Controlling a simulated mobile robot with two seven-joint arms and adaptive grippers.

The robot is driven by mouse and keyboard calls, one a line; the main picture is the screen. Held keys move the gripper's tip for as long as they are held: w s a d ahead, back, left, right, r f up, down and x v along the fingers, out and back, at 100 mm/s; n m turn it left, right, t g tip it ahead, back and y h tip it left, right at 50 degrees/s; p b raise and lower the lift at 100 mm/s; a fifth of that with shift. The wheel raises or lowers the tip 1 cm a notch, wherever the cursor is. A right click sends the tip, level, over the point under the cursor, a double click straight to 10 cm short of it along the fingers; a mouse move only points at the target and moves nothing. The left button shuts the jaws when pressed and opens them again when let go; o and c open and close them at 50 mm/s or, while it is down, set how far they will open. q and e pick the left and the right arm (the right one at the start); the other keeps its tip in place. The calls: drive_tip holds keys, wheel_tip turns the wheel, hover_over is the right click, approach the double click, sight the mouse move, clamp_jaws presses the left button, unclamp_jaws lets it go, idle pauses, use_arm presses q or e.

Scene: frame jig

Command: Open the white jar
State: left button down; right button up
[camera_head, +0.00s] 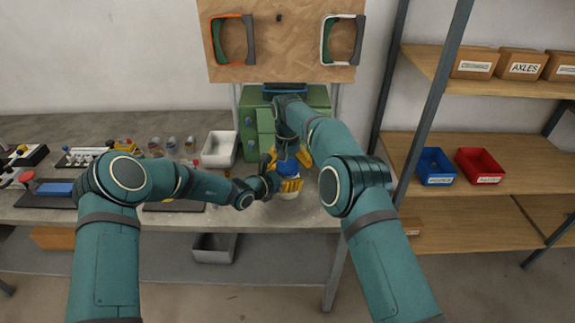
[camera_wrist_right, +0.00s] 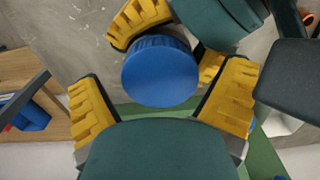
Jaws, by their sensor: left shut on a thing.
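The white jar (camera_head: 290,196) stands near the front edge of the workbench and is mostly hidden by yellow finger pads. Its round blue lid (camera_wrist_right: 160,72) is on top; it also shows in the head view (camera_head: 287,167). My left gripper (camera_head: 290,185) comes in from the left and is shut on the jar below the lid. My right gripper (camera_head: 286,158) is above the jar, pointing down. In the right wrist view its two yellow fingers stand apart on either side of the lid, with a gap showing to each.
A green cabinet (camera_head: 253,125) stands just behind the jar, and a white bin (camera_head: 219,149) is to its left. Small jars, trays and tools lie on the left of the bench. Shelves with a blue bin (camera_head: 435,167) and a red bin (camera_head: 480,166) are at right.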

drive_tip(key=shift+r, duration=0.1)
wheel_tip(320, 180, up, 4)
drive_tip(key=shift+r, duration=0.1)
drive_tip(key=shift+o, duration=0.4)
drive_tip(key=shift+r, duration=0.1)
drive_tip(key=shift+a+r+m, duration=0.15)
drive_tip(key=shift+r+m, duration=0.75)
drive_tip(key=shift+m, duration=0.2)
drive_tip(key=shift+r+m, duration=0.7)
drive_tip(key=shift+m, duration=0.4)
drive_tip(key=shift+f, duration=3.9)
drive_tip(key=c, duration=1.3)
drive_tip(key=shift+n, duration=1.6)
drive_tip(key=shift+c, duration=0.2)
